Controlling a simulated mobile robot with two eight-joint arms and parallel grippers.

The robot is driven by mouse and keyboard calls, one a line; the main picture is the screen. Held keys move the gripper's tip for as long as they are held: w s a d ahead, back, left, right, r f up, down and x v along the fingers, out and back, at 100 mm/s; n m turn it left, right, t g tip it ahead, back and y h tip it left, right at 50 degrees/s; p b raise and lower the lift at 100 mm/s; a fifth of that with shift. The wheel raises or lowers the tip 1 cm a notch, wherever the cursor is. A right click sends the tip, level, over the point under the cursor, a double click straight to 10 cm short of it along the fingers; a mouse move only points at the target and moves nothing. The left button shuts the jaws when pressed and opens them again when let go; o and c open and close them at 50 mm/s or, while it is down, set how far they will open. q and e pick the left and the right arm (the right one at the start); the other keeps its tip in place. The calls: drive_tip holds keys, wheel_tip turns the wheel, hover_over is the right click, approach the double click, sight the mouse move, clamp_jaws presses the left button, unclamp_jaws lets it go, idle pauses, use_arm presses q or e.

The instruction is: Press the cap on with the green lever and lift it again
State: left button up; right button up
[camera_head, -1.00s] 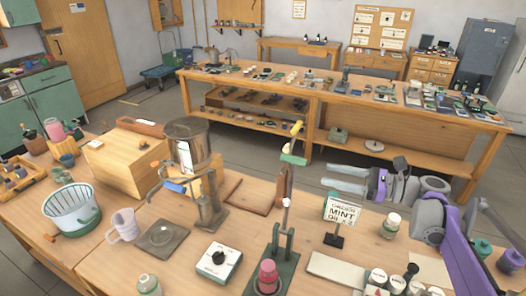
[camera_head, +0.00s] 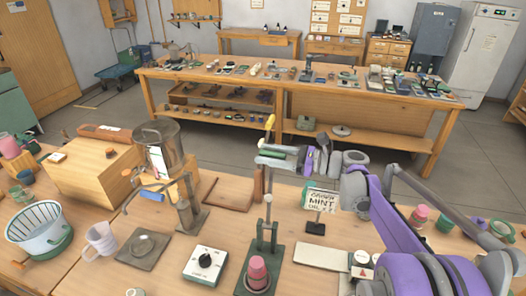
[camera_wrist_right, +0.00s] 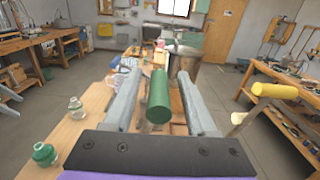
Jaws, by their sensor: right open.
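The capping press (camera_head: 268,235) stands on the near table, with a green lever grip (camera_head: 277,154) at the top. A pink cap (camera_head: 258,268) sits at its foot, under the raised plunger; whether it is seated on a bottle is hard to tell. My right gripper (camera_head: 270,155) is open at lever height, coming in from the right. In the right wrist view, the green lever grip (camera_wrist_right: 158,97) lies between the two spread fingers, with visible gaps on both sides. My left gripper is not in view.
A yellow handle (camera_head: 270,122) rises just behind the lever. A mint oil sign (camera_head: 320,200) stands right of the press and a dial box (camera_head: 206,264) left of it. A metal still (camera_head: 160,146) stands farther left. Small bottles and caps lie at the right.

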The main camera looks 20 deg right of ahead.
drive_tip(key=shift+w+a, duration=0.45)
drive_tip(key=shift+a, duration=0.15)
clamp_jaws()
idle(1.1)
